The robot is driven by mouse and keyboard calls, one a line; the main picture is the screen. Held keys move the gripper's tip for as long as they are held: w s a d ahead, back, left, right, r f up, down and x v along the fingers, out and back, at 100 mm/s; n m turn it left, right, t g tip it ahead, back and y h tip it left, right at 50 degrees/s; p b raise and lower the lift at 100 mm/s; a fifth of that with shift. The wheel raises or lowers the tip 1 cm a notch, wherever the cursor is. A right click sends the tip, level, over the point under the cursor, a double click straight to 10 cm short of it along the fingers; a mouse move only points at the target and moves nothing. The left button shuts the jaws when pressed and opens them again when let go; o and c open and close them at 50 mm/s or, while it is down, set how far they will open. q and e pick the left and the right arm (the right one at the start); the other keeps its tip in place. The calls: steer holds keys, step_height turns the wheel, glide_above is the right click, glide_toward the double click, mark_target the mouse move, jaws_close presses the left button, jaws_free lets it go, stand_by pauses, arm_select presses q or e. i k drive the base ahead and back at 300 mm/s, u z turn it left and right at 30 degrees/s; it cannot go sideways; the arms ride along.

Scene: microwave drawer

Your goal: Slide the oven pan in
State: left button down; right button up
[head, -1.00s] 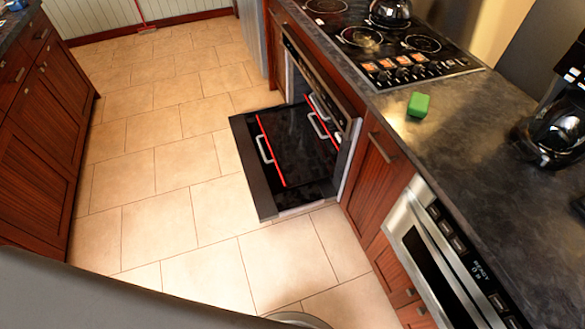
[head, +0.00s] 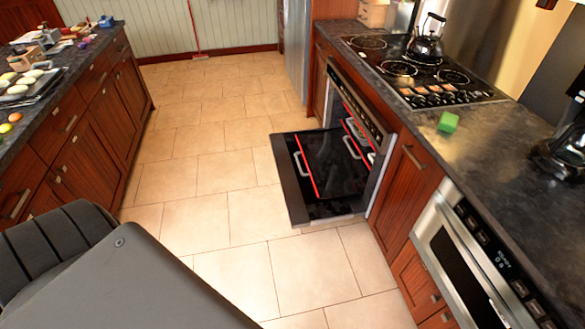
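The oven (head: 372,118) under the cooktop stands open, with its dark door (head: 284,178) folded down flat over the floor. A black oven pan (head: 332,165) with red edges and grey handles lies over the door and reaches into the oven opening. A red edge and one handle face left, away from the oven. More red edging and handles show at the oven mouth, where the pan's inner part is partly hidden. Neither gripper is in view. A dark grey part of my own body fills the lower left.
A counter (head: 480,150) with a cooktop, a kettle (head: 427,38) and a green block (head: 448,121) runs along the right. A microwave (head: 465,255) sits below it. Left is a counter with a tray of food (head: 25,85). The tiled floor (head: 200,150) between is clear.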

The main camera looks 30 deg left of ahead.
mark_target(334, 172)
steer(key=u, duration=0.8)
steer(key=i, duration=1.45)
steer(key=z, duration=0.2)
